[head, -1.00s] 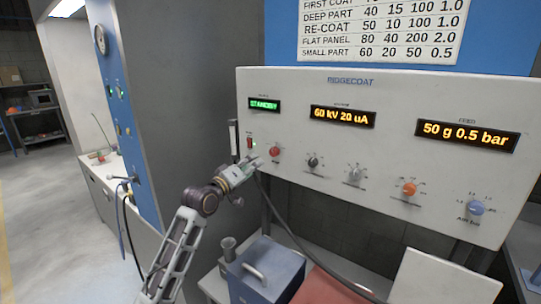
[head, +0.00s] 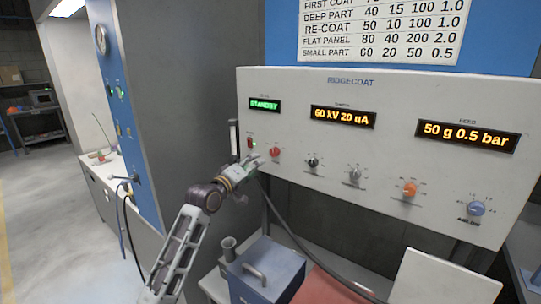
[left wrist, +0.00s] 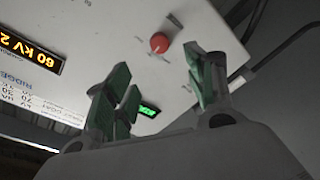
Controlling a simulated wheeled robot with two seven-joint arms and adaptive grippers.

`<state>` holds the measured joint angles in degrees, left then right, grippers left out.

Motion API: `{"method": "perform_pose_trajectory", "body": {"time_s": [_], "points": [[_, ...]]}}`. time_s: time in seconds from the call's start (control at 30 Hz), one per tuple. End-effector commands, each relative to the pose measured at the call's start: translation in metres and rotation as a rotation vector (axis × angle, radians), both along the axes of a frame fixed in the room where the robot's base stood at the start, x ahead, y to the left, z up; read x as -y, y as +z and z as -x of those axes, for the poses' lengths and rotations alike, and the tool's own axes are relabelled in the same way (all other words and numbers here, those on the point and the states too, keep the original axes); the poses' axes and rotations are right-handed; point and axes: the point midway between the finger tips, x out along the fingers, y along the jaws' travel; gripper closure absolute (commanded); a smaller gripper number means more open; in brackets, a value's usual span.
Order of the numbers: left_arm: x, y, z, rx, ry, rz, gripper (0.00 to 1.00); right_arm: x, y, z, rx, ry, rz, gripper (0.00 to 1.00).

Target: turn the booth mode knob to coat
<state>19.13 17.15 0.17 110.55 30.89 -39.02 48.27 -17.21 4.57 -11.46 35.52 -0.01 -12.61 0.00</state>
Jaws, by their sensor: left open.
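The red knob (head: 275,151), which appears to be the booth mode knob, is on the white control panel (head: 390,90), below the green display (head: 265,105) reading STANDBY. The red knob also shows in the left wrist view (left wrist: 159,42), beyond the fingers and apart from them. My left gripper (head: 250,166) is just left of and below the knob in the head view. In the left wrist view my left gripper (left wrist: 160,88) is open and empty, with green pads on its fingers. The knob's markings are too small to read. My right gripper is not in view.
A red rocker switch (head: 250,143) sits left of the knob. Further right are a black knob (head: 313,162), a grey knob (head: 355,175), an orange knob (head: 409,189) and a blue knob (head: 476,208). A blue box (head: 265,272) and a dark hose are below the panel.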

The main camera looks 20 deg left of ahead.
Motion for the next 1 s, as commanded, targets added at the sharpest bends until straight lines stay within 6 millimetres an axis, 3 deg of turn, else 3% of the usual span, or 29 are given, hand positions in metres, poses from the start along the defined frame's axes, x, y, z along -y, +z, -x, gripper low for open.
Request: {"method": "perform_pose_trajectory", "body": {"time_s": [1.0], "points": [[0.021, 0.0, -0.084, -0.002, 0.0, 0.001, 0.45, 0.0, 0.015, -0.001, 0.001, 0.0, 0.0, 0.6]]}}
